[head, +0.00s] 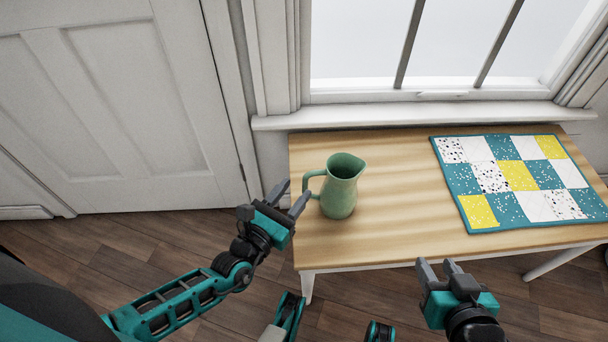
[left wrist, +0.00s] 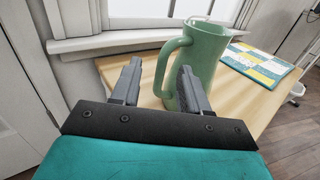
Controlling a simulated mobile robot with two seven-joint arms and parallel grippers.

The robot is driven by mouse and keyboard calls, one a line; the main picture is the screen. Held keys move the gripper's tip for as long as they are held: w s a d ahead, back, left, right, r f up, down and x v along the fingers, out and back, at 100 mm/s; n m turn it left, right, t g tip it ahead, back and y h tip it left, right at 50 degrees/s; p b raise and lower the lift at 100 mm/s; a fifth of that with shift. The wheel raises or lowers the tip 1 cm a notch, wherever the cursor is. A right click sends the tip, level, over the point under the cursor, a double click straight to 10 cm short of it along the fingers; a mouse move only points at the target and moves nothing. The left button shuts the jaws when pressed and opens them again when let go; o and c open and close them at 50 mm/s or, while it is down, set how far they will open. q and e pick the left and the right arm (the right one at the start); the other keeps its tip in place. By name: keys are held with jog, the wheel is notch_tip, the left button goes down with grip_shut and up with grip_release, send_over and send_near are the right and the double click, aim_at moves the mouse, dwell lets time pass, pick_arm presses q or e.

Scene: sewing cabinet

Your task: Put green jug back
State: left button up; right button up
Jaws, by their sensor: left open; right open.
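The green jug (head: 342,190) stands upright on the left part of the wooden table (head: 390,205), with its handle toward the left. My left gripper (head: 293,195) is open at the table's left edge, just left of the jug's handle. In the left wrist view, the jug (left wrist: 206,60) is just beyond the open fingers (left wrist: 155,85), and its handle shows between them. The right finger overlaps the jug's body in that view, and I cannot tell whether it touches. My right gripper (head: 441,268) is open and empty in front of the table's front edge.
A patchwork quilt piece (head: 515,178) in teal, white and yellow lies flat on the table's right part. The table between jug and quilt is clear. A window sill (head: 420,116) runs behind the table, and a white door (head: 120,110) is at left.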

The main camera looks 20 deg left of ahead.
pick_arm(q)
jog(key=s+a+n+g+y, duration=0.2)
jog(key=s+a+n+y, duration=0.1)
jog(key=n, duration=0.8)
jog(key=s+a+n+g+y, duration=0.2)
jog(key=s+n+g+y, duration=0.1)
jog(key=n, duration=0.7)
jog(key=s+d+r+n+g+h, duration=0.1)
jog(key=d+n+h, duration=0.4)
jog(key=n, duration=1)
jog(key=shift+s+d+r+g, duration=0.4)
jog(key=shift+s+d+r, duration=0.35)
jog(key=shift+d+r, duration=0.15)
pick_arm(e)
jog(key=shift+s, duration=0.2)
pick_arm(q)
jog(key=shift+r+p, duration=0.1)
jog(key=shift+p, duration=0.2)
pick_arm(e)
jog(key=shift+r, duration=0.15)
